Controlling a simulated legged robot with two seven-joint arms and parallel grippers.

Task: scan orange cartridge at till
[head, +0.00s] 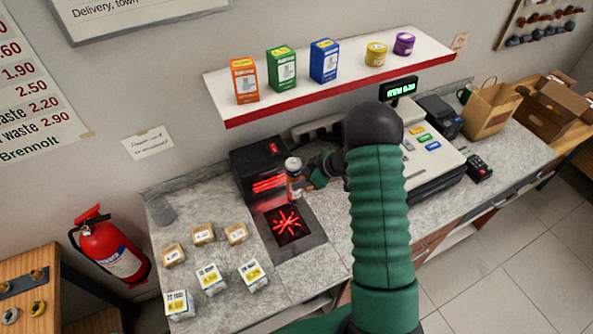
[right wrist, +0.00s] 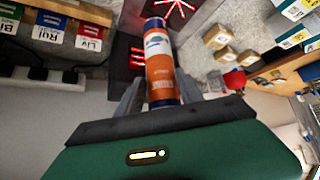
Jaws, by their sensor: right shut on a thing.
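The orange cartridge (head: 294,180) is a small cylinder with an orange and white label and a light cap. My right gripper (head: 308,181) is shut on it and holds it upright in front of the black scanner tower, above the scanner's edge. In the right wrist view the cartridge (right wrist: 160,65) sits between the two grey fingers of my gripper (right wrist: 163,95). The till scanner has an upright black part (head: 262,160) with glowing red lines and a flat plate (head: 290,235) with a red star pattern. My left gripper does not show.
Several small brown and white boxes (head: 203,233) stand on the counter left of the scanner. A cash register (head: 430,160) with a green-lit display (head: 398,88) stands to the right, with a card reader (head: 479,168). A shelf (head: 335,75) above holds coloured boxes and tins.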

